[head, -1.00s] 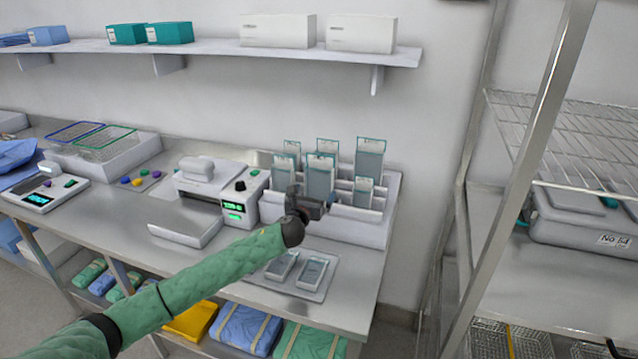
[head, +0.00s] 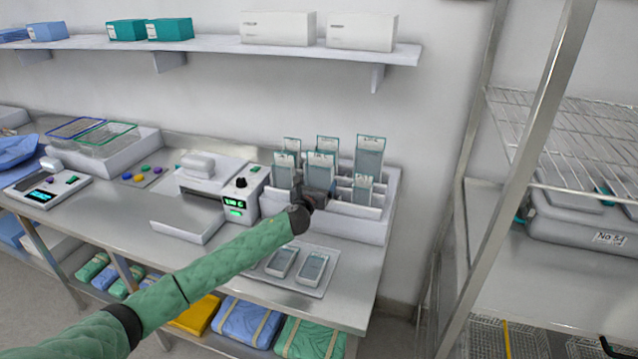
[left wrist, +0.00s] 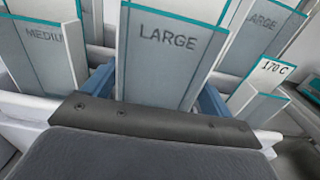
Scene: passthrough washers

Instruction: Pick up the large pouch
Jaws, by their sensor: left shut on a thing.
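The large pouch (left wrist: 167,58), grey with a teal top edge and the word LARGE, stands upright in the middle of the left wrist view. In the head view this pouch (head: 320,170) is in the front middle of the white rack (head: 367,226). My left gripper (head: 318,190) is at the pouch's front. Its blue-grey fingers (left wrist: 156,90) show on both sides of the pouch, shut on it. The pouch's lower part is hidden behind the gripper. My right gripper is not in view.
A MEDIUM pouch (left wrist: 38,55) stands left of it, another LARGE pouch (left wrist: 266,35) behind right, and a small 170 C pouch (left wrist: 262,95) to the right. A sealer (head: 208,175) stands left of the rack.

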